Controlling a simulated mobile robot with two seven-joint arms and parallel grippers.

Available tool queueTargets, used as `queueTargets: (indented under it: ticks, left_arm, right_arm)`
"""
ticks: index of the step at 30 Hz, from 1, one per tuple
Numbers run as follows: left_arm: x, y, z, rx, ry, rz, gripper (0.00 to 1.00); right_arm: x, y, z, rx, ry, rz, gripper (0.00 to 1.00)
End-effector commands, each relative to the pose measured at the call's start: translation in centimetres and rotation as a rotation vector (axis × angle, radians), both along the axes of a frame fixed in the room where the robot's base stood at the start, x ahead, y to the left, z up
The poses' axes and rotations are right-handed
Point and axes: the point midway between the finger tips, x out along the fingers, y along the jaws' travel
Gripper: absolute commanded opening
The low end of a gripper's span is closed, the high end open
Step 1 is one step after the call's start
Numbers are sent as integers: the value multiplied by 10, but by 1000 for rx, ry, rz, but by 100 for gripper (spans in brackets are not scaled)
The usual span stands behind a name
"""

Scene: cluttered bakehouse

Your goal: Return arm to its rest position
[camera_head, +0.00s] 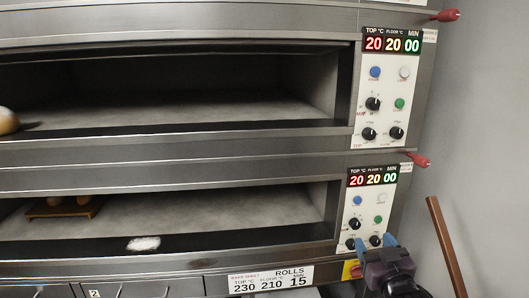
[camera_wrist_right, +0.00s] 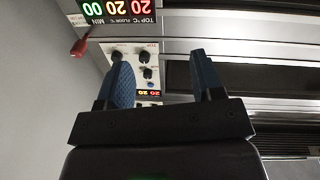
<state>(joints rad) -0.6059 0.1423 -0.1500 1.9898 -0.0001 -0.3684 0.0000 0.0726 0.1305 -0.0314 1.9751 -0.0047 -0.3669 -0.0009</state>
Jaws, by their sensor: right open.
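My right gripper (camera_head: 376,244) is at the bottom right of the head view, in front of the lower part of the lower oven control panel (camera_head: 366,200). In the right wrist view my right gripper (camera_wrist_right: 165,80) has its two blue fingers spread apart with nothing between them. Beyond the fingers, that view shows oven control panels and displays. I cannot tell from the pictures whether the fingers touch the panel. My left gripper is not in view.
A two-deck oven fills the head view, with an upper chamber (camera_head: 200,90) and a lower chamber (camera_head: 220,210), both open. Bread on a board (camera_head: 65,211) sits in the lower one. Red handles (camera_head: 447,15) stick out at right. A brown pole (camera_head: 446,245) leans by the grey wall.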

Motion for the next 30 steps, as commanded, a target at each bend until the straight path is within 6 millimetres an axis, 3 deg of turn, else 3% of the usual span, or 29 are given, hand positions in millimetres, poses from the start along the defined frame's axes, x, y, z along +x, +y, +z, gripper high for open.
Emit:
queueTargets:
  ticks: [1,6,15,18,22,30]
  left_arm:
    - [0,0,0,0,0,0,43]
    - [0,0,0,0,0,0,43]
    - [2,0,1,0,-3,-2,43]
    - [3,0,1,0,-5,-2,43]
    - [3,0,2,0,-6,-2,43]
    - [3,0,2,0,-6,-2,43]
  right_arm:
    - [-15,-1,-29,0,55,0,61]
    - [-70,-1,-110,3,216,0,61]
    - [-190,-10,-227,18,500,-32,61]
    - [-224,-17,-250,21,568,-53,61]
    - [-253,-23,-268,25,626,-71,61]
    - [-265,-25,-274,26,649,-78,61]
